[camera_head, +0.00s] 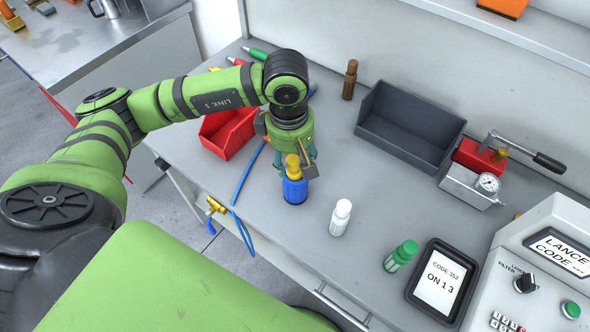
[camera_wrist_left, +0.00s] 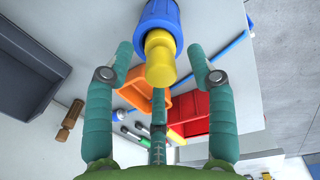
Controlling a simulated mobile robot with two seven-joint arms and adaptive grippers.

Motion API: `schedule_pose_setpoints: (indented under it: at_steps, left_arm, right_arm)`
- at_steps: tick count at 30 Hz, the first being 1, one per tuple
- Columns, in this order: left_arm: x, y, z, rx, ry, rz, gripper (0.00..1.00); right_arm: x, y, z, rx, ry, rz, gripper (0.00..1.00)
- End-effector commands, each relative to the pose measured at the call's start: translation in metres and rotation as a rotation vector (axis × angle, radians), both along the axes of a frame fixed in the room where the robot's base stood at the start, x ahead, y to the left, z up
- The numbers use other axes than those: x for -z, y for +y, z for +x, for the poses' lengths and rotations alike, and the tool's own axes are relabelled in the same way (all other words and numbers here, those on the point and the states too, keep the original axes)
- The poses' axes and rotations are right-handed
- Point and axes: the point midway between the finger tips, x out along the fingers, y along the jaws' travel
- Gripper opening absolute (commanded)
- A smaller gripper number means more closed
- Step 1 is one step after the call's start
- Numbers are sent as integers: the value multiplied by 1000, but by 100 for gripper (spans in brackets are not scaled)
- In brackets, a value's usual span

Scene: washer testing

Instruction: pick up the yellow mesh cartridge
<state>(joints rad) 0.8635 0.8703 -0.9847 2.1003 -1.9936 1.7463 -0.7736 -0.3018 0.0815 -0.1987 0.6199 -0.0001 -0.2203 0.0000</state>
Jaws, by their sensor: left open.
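The only upright piece with a yellow part is a blue ribbed body (camera_head: 295,191) with a rounded yellow top (camera_head: 292,164), standing on the grey bench. No mesh can be made out on it. My left gripper (camera_head: 299,170) points down over it, with teal fingers around the yellow top. In the left wrist view, the yellow top (camera_wrist_left: 160,60) and blue body (camera_wrist_left: 157,18) lie between the spread fingers of the left gripper (camera_wrist_left: 166,58), with gaps at both sides. The left gripper is open and holds nothing. My right gripper is not in view.
A white bottle (camera_head: 340,217) and a green bottle (camera_head: 401,256) stand to the right. A red bin (camera_head: 228,133) is at left, a dark grey bin (camera_head: 410,125) behind. A tablet (camera_head: 438,283) and control panel (camera_head: 545,265) fill the right. A blue hose (camera_head: 245,180) runs near the bench's front edge.

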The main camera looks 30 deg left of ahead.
Motion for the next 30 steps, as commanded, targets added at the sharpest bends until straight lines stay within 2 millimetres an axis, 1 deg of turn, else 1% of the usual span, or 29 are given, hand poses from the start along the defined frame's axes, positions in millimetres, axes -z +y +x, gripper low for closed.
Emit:
schedule_pose_setpoints:
  at_steps: [3,10,11,12,14,15,26,28,30]
  left_arm:
    - [9,0,0,1,2,0,56]
    - [11,0,0,1,0,-1,56]
    - [11,0,0,1,0,-1,44]
    - [11,0,0,1,0,-1,28]
    - [11,0,0,1,0,-1,4]
    - [11,-1,0,1,0,-1,0]
    - [10,-1,1,1,-2,-1,0]
    - [6,-1,1,1,-4,-2,0]
    - [-2,-1,2,1,-7,-3,0]
  right_arm:
    - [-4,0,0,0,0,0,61]
    - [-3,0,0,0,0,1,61]
    - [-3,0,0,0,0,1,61]
    - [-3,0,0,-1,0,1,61]
    - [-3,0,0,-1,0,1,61]
    - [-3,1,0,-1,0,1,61]
    - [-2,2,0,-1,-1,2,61]
    - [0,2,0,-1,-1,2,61]
    - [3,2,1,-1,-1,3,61]
